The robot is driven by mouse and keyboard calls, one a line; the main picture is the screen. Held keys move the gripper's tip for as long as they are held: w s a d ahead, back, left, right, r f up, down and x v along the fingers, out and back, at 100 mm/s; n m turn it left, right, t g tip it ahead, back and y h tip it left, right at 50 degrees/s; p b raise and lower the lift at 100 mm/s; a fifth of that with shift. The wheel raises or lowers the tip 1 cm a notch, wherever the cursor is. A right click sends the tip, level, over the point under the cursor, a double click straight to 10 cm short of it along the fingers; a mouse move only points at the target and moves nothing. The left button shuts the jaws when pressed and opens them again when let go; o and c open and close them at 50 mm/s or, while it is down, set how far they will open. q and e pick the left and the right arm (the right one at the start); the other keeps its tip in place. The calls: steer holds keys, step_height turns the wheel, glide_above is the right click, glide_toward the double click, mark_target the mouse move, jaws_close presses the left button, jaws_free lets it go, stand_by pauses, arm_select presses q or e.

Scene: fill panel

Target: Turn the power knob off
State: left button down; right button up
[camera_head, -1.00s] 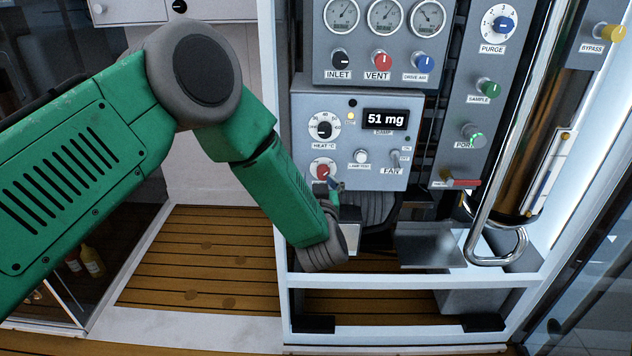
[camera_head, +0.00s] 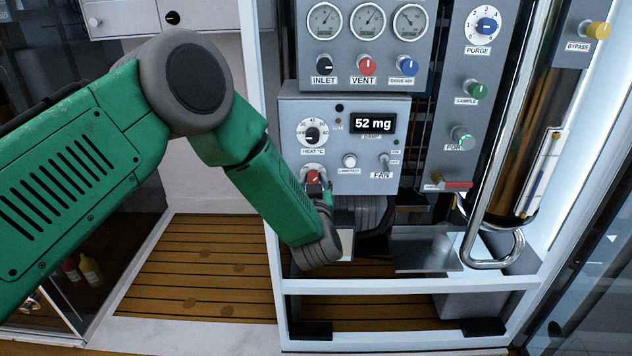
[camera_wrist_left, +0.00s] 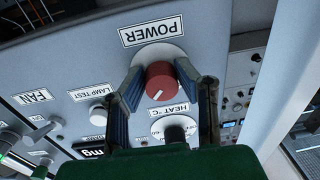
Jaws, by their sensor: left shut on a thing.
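The red power knob (camera_wrist_left: 161,84) sits under the POWER label (camera_wrist_left: 151,30) in the left wrist view, where the panel appears upside down. In the head view the red knob (camera_head: 313,177) is at the lower left of the panel, partly hidden by my gripper. My left gripper (camera_wrist_left: 160,80) has one finger on each side of the knob and is shut on it. It also shows in the head view (camera_head: 316,186), at the end of the green arm. My right gripper is not in view.
The heat knob (camera_head: 312,135) is just above the power knob. The lamp test button (camera_head: 349,161) and fan switch (camera_head: 384,160) are to its right. A display (camera_head: 373,123) reads 52 mg. A white frame rail (camera_head: 400,285) runs below the panel.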

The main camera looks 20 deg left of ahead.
arm_select(q)
steer(key=shift+a+r+n, duration=0.1)
steer(key=shift+a+n, duration=0.1)
steer(key=shift+n, duration=0.2)
steer(key=shift+n+p, duration=0.35)
steer(key=shift+n, duration=0.05)
steer(key=shift+d+r+n+p, duration=0.15)
steer(key=shift+n+p, duration=0.1)
steer(key=shift+n, duration=0.35)
steer(key=shift+d+f+n+p, duration=0.15)
steer(key=shift+n+p, duration=0.1)
steer(key=shift+n, duration=0.35)
steer(key=n+p, duration=0.1)
steer(key=n, duration=0.3)
steer(key=shift+a, duration=0.1)
steer(key=n, duration=0.4)
steer(key=shift+n+h, duration=0.3)
steer(key=shift+n, duration=2.3)
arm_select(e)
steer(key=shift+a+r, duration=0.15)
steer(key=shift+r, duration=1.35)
